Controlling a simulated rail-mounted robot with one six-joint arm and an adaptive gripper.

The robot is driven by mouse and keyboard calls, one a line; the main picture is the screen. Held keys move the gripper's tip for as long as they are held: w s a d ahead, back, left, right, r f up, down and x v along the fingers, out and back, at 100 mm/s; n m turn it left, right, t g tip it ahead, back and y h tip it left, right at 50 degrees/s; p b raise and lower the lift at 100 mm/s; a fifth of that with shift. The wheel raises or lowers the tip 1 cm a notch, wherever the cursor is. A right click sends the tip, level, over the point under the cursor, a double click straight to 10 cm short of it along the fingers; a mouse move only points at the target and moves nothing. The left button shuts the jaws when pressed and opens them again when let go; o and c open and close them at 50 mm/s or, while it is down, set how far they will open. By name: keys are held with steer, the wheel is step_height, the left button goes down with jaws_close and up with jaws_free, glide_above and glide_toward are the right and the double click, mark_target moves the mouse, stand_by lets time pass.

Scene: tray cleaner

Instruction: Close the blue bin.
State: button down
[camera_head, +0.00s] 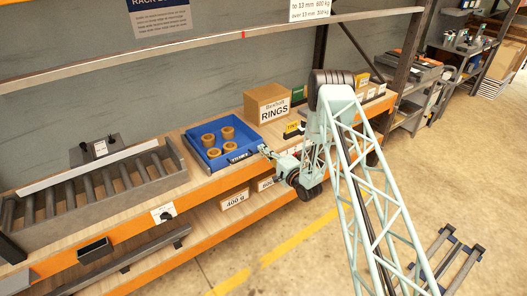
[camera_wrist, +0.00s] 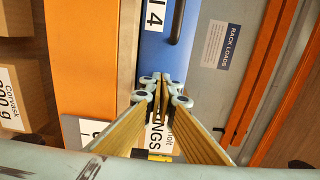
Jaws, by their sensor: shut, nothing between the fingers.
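The blue bin (camera_head: 193,146) is an open tray on the wooden shelf, near its orange front edge. Several brown rings (camera_head: 218,140) stand in it. A white label shows on its front face. In the wrist view part of the blue bin (camera_wrist: 158,55) shows at the top, with a white label marked 4 and a dark bar. My gripper (camera_head: 264,149) is at the bin's front right corner, close to the front face. In the wrist view my gripper (camera_wrist: 161,82) is shut and empty, its fingertips together. I cannot tell whether it touches the bin.
A cardboard box marked RINGS (camera_head: 267,103) stands behind and right of the bin. A roller conveyor (camera_head: 95,185) lies to the left. Boxes (camera_head: 235,199) sit on the shelf below. An upper shelf beam (camera_head: 200,43) crosses above.

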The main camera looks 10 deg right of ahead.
steer(key=shift+r, duration=0.15)
steer(key=v, duration=1.4)
steer(key=shift+w, duration=0.1)
stand_by(0.6)
